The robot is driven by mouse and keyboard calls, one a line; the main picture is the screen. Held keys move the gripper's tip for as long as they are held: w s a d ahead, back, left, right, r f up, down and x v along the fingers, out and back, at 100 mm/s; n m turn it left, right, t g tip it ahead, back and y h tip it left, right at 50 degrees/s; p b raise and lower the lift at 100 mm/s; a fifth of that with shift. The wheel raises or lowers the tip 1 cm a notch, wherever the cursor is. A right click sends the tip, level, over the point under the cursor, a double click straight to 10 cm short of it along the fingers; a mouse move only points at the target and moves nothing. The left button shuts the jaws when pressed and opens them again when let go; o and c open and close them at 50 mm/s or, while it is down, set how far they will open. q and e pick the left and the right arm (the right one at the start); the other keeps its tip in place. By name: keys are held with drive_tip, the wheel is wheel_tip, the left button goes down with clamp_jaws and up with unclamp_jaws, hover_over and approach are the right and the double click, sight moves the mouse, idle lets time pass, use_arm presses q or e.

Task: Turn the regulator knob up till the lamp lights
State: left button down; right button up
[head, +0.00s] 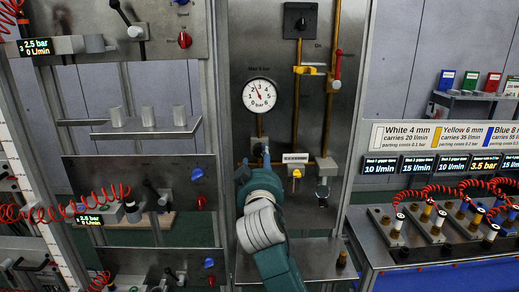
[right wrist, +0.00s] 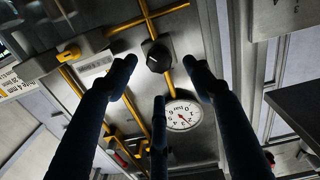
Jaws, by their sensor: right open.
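The regulator knob (right wrist: 157,56) is black, sits on a yellow pipe below the gauge, and shows between my fingers in the right wrist view. My right gripper (right wrist: 160,78) is open, its fingers spread around the knob's outline; I cannot tell whether they touch it. In the head view my right gripper (head: 257,165) is at the panel below the gauge and hides most of the knob. The round white gauge (head: 261,95) also shows upside down in the right wrist view (right wrist: 183,115). I cannot pick out a lit lamp for certain. My left gripper is out of view.
A yellow fitting (head: 297,173) under a small white label (head: 295,157) is close to the right of my gripper. A red-handled valve (head: 337,65) is on the pipe at upper right. Red coiled hoses (head: 95,203) hang at left. A hose bench (head: 440,245) stands at right.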

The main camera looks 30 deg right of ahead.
sight(260, 152)
drive_tip(key=p+x, duration=0.1)
drive_tip(key=x, duration=0.3)
drive_tip(key=shift+w+d+r, duration=0.15)
drive_tip(key=shift+w+d, duration=0.05)
drive_tip(key=shift+w, duration=0.15)
drive_tip(key=shift+w+d+p, duration=0.4)
drive_tip(key=shift+w, duration=0.25)
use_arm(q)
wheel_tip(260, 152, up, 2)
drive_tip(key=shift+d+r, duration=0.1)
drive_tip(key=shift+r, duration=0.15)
use_arm(e)
drive_tip(key=shift+c, duration=0.5)
